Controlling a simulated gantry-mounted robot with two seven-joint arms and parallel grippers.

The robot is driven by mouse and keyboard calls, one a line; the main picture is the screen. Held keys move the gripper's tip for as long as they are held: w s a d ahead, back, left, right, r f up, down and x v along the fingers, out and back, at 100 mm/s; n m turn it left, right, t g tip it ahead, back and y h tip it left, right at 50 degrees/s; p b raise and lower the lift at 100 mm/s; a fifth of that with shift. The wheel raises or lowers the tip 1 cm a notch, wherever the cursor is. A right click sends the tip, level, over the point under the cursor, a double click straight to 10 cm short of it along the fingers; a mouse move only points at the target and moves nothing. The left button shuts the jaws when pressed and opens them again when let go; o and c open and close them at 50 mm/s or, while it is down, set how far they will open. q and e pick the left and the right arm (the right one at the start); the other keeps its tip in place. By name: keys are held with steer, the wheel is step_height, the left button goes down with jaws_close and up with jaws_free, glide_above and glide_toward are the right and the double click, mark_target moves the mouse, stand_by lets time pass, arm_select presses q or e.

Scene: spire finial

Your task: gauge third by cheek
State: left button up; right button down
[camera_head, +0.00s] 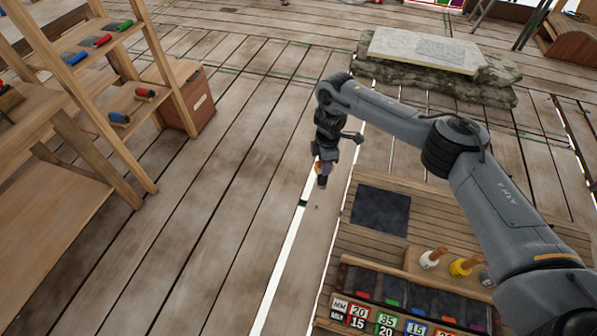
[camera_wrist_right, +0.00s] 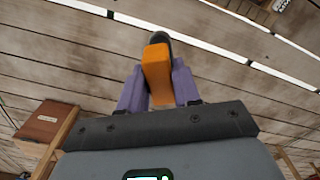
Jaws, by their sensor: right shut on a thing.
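My right gripper (camera_head: 323,170) hangs over the plank floor, left of the wooden bench, in the head view. In the right wrist view its purple fingers (camera_wrist_right: 158,88) are shut on an orange block-like piece (camera_wrist_right: 157,66) with a dark rounded end beyond it. The held piece is small in the head view, and I cannot tell whether it is a gauge. My left gripper is not in view. I cannot tell which thing is the third or the cheek.
The wooden bench (camera_head: 345,240) bears a dark square mat (camera_head: 381,210), wooden-handled pieces with white (camera_head: 429,262) and yellow (camera_head: 460,268) heads, dark bins (camera_head: 405,290) and numbered tags (camera_head: 385,320). A stone slab (camera_head: 425,48) lies behind. Shelves (camera_head: 100,95) with coloured pieces stand left. Floor between is clear.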

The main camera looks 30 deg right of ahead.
arm_select(q)
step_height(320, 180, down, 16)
steer(key=b, duration=1.4)
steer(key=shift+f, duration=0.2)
arm_select(e)
steer(key=s+d+f+n, duration=0.1)
steer(key=s+d+f, duration=0.2)
steer(key=d+f, duration=0.6)
steer(key=s+d+f+n, duration=0.2)
steer(key=s+d+f, duration=0.2)
steer(key=d+f, duration=0.5)
step_height(320, 180, down, 2)
steer(key=shift+s+d, duration=0.15)
steer(key=shift+s, duration=0.15)
arm_select(q)
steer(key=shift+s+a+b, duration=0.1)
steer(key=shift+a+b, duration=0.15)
steer(key=shift+b, duration=0.05)
arm_select(e)
steer(key=shift+f, duration=0.1)
